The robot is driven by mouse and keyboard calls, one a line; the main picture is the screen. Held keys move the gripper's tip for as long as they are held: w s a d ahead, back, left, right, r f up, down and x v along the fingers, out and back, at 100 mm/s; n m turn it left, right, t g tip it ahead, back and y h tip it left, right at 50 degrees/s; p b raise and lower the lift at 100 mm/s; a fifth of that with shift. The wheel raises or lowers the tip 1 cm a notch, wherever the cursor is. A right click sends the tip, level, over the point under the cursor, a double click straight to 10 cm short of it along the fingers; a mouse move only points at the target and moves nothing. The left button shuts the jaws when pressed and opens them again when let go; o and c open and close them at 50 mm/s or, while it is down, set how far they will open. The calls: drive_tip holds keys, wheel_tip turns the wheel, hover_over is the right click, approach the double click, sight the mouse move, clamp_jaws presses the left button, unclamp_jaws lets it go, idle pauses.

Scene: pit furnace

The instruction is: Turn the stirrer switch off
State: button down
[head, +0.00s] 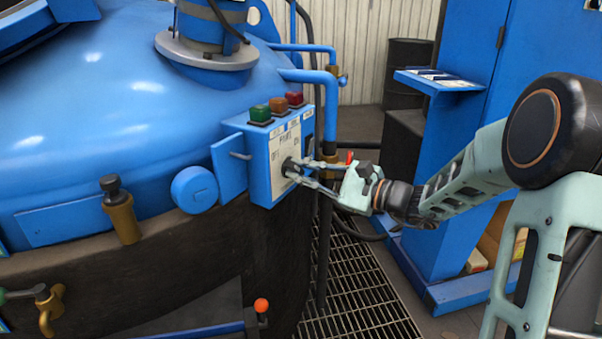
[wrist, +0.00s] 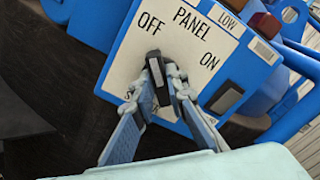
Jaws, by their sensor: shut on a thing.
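The stirrer switch is a small black knob (wrist: 157,70) on the white face of a blue control box (head: 260,180). In the wrist view the face has the words PANEL, OFF and ON. The knob's upper end points up toward the word OFF; ON lies to its right. My gripper (head: 290,170) is shut on the knob, with one fingertip on each side of it. The fingertips also show in the wrist view (wrist: 160,80) and cover the lower part of the knob and some of the label below.
Green, orange and red buttons (head: 277,105) sit on top of the box. A large blue furnace lid (head: 110,120) is on the left. A blue cabinet (head: 470,150) stands at the right, a black drum (head: 407,75) behind. Metal grating (head: 350,290) covers the floor below.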

drive_tip(key=shift+f, duration=0.15)
drive_tip(key=c, duration=1.9)
unclamp_jaws()
drive_tip(key=shift+c, duration=0.2)
drive_tip(key=shift+d, duration=0.1)
drive_tip(key=v, duration=1.2)
